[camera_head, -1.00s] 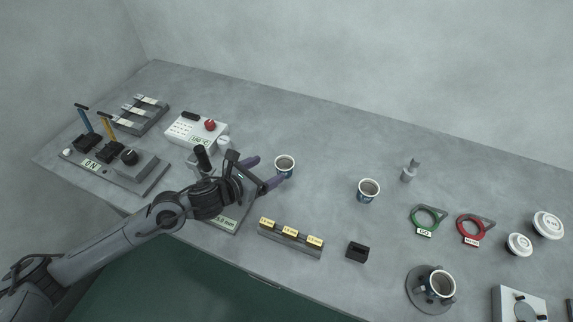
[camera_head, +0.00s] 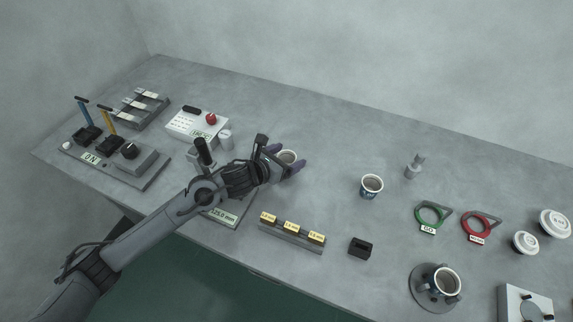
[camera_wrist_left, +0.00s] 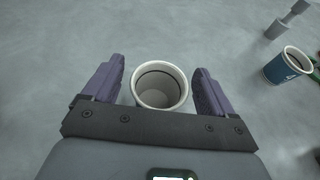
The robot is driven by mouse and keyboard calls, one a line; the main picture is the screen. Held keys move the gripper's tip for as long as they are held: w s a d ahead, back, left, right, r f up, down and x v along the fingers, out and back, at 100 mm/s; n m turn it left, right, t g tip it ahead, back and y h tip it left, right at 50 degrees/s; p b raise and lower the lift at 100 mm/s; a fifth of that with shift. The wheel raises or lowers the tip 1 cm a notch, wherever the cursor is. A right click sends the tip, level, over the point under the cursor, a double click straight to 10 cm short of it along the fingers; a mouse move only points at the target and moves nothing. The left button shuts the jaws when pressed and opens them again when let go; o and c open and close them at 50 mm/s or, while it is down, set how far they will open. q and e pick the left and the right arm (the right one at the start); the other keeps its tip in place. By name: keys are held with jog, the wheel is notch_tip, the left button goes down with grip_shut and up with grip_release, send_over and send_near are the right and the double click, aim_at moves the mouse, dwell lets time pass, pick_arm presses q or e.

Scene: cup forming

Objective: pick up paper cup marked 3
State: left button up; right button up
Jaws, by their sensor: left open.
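A paper cup (camera_head: 288,157) with a white rim stands upright on the table, partly hidden by my left gripper (camera_head: 286,167). In the left wrist view the cup (camera_wrist_left: 160,86) is between the two purple fingers of my left gripper (camera_wrist_left: 160,92), with a gap on each side. The gripper is open around it. A second cup (camera_head: 371,186), blue and white, stands to the right and also shows in the left wrist view (camera_wrist_left: 287,65). A third cup (camera_head: 446,282) stands in a round grey fixture (camera_head: 420,290). No number can be read on any cup. My right gripper does not show.
A gauge block row with yellow labels (camera_head: 291,230) and a small black block (camera_head: 361,247) lie in front. Green (camera_head: 431,216) and red (camera_head: 475,226) ring gauges, white lids (camera_head: 525,242) and a grey post (camera_head: 414,167) are at right. Instruments (camera_head: 198,123) stand at left. The table behind the cups is clear.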

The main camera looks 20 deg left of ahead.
pick_arm(q)
jog(key=shift+c, duration=0.5)
jog(key=c, duration=1)
jog(key=shift+o, duration=0.2)
jog(key=shift+r, duration=0.1)
